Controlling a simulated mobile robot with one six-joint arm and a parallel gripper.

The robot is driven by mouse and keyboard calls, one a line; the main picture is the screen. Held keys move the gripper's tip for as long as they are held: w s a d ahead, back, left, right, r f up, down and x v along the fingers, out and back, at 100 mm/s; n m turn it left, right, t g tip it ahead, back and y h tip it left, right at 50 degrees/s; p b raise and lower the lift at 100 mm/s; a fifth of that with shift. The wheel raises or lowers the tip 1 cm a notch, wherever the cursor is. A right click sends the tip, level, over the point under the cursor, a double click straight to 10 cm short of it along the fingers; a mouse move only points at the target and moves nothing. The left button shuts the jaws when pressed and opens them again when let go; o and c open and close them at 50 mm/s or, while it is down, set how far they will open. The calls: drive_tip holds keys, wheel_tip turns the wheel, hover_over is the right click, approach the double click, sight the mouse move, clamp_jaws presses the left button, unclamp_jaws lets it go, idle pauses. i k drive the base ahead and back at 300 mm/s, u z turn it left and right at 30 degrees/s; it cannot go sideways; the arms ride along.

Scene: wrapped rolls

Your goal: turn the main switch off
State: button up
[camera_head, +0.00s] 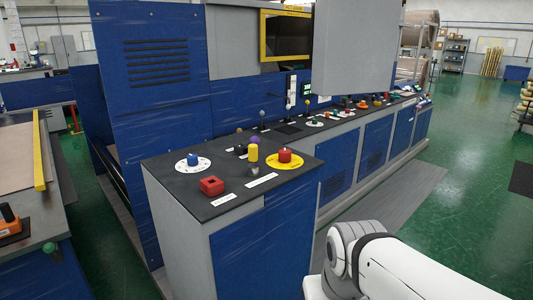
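A red knob (285,155) stands on a round yellow plate (271,161) near the right edge of the dark console top (188,205). It looks like the main switch, but I cannot read its label or its setting. A white label strip (261,180) lies in front of it. A blue knob (193,159) on a white disc and a red square block (211,186) sit farther left on the same top. My white and grey arm shows at the lower right, apart from the console. My gripper is not in view.
A yellow cylinder (253,153) and small dark knobs stand close to the left of the red knob. A tall blue cabinet (155,110) rises behind the console. A long row of controls (340,114) runs back right. Green floor (470,200) is open at the right.

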sight(284, 155)
drive_tip(key=z, duration=0.05)
drive_tip(key=i, duration=1)
drive_tip(key=u, duration=0.05)
